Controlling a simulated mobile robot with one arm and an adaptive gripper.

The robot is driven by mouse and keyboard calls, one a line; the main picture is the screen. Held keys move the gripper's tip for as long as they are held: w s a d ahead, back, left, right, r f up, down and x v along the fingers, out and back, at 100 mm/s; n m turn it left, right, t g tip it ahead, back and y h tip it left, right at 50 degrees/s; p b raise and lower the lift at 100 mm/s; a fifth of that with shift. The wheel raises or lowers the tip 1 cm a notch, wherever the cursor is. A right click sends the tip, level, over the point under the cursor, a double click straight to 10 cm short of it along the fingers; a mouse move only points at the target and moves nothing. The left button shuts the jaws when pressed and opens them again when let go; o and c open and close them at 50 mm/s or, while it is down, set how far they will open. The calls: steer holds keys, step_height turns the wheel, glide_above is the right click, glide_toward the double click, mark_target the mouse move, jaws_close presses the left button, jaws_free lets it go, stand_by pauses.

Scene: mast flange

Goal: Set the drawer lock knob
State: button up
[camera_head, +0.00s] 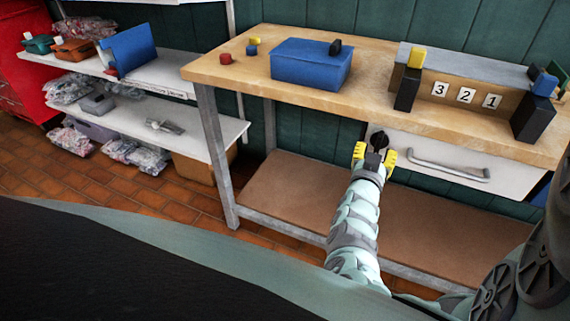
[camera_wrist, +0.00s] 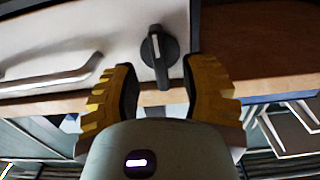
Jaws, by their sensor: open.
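The drawer lock knob is a round black knob (camera_wrist: 160,50) with a pale pointer line. It sits on the white drawer front (camera_wrist: 60,45), and in the wrist view it lies ahead of and between my fingertips. In the head view the knob (camera_head: 378,141) shows just above my gripper (camera_head: 374,155). My gripper's yellow fingers are open on either side of the knob in the wrist view (camera_wrist: 158,88). I cannot tell whether they touch it. A metal drawer handle (camera_head: 447,168) is right of the knob in the head view.
The wooden workbench (camera_head: 225,72) above the drawer holds a blue box (camera_head: 310,68), small red, yellow and blue pieces, and a block stand with number cards 3, 2, 1 (camera_head: 466,95). The brown lower shelf (camera_head: 290,190) is bare. White shelves with bags stand left.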

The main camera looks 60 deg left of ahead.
steer(key=v, duration=0.8)
steer(key=shift+s, duration=0.3)
steer(key=shift+d, duration=0.15)
